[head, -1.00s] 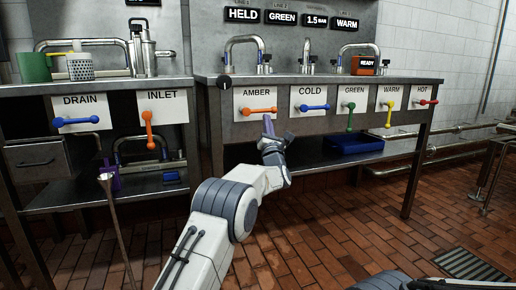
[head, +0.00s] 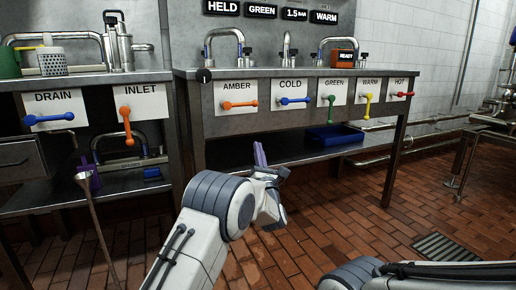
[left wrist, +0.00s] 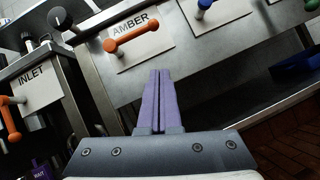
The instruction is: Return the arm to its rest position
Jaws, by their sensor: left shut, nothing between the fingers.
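My left arm comes up from the bottom of the head view. Its gripper (head: 260,154) has purple fingers, is shut and holds nothing. It is in front of and below the AMBER panel, apart from it. In the left wrist view the two fingers (left wrist: 158,100) lie together, pointing towards the counter front. The orange AMBER handle (head: 240,105) lies horizontal; it also shows in the left wrist view (left wrist: 131,38). The blue COLD handle (head: 294,100) is horizontal too. My right gripper is not in view; only a part of my other arm shows at bottom right.
The INLET handle (head: 126,125) hangs down and the DRAIN handle (head: 49,118) is horizontal. GREEN (head: 330,107) and WARM (head: 367,105) handles hang down; HOT (head: 400,94) is horizontal. A blue tray (head: 335,135) sits on the lower shelf. The brick floor (head: 360,210) ahead is open.

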